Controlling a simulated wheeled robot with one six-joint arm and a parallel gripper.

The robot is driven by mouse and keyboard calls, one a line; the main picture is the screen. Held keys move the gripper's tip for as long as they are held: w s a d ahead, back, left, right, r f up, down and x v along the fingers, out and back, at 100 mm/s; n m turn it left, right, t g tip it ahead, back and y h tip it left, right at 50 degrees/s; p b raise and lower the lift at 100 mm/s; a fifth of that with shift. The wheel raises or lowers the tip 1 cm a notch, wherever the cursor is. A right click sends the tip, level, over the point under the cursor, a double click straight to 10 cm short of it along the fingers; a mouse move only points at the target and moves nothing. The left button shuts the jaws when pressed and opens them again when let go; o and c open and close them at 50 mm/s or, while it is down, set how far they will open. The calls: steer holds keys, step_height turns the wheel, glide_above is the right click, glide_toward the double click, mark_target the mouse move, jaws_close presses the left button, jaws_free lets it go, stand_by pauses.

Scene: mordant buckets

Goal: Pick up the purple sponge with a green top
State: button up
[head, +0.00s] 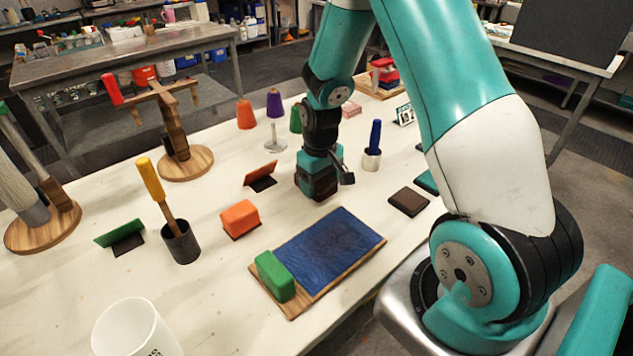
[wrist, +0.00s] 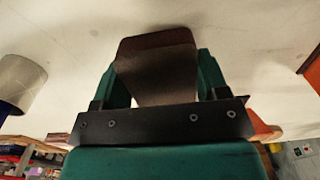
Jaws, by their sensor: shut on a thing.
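My gripper (head: 318,188) points down at the table behind the blue board in the head view. In the wrist view its two green fingers (wrist: 160,78) are shut on a flat dark brown-maroon block (wrist: 156,42), one finger on each side. I cannot tell whether this block is the purple sponge. No green top shows on it, and the gripper hides it in the head view. No block in view is plainly purple with a green top. A green block (head: 274,276) lies on the near left corner of the blue board.
The blue board (head: 330,250) lies in front of my gripper. An orange block (head: 240,218) and a dark pot (head: 181,243) with a yellow-handled tool stand left. A dark brown block (head: 408,202) and a holder (head: 371,160) with a blue handle are right. A white bucket (head: 133,330) stands near.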

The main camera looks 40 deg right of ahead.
mark_target(320, 181)
steer(key=shift+r, duration=0.15)
step_height(320, 181, up, 20)
steer(key=b, duration=0.1)
stand_by(0.3)
steer(key=o, duration=0.3)
steer(key=shift+c, duration=0.9)
